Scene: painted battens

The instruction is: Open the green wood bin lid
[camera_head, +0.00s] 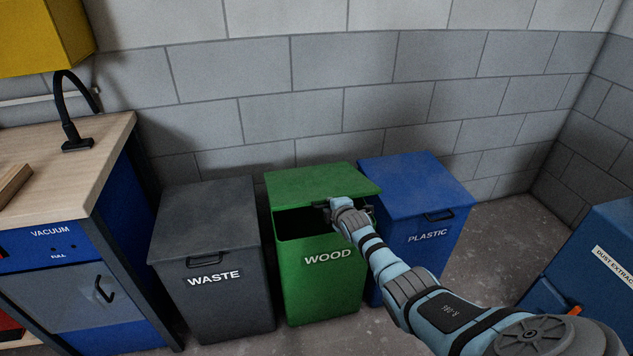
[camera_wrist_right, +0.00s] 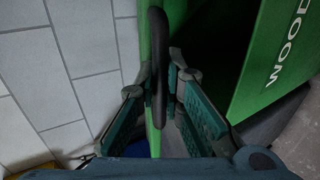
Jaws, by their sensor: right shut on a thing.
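The green wood bin (camera_head: 318,275), marked WOOD, stands between a grey and a blue bin. Its green lid (camera_head: 315,182) is tilted partly up, and a dark gap shows between lid and bin front. My right gripper (camera_head: 338,208) is at the lid's front edge, shut on the lid handle. In the right wrist view the black handle (camera_wrist_right: 158,60) passes between the fingers of my right gripper (camera_wrist_right: 161,72). The bin wall (camera_wrist_right: 270,60) with its lettering shows to the right there. My left gripper is not in view.
The grey waste bin (camera_head: 210,275) and blue plastic bin (camera_head: 425,215) have shut lids and stand close on either side. A block wall (camera_head: 340,90) is behind. A workbench (camera_head: 60,170) stands at left, and a blue dust extractor (camera_head: 600,250) at right.

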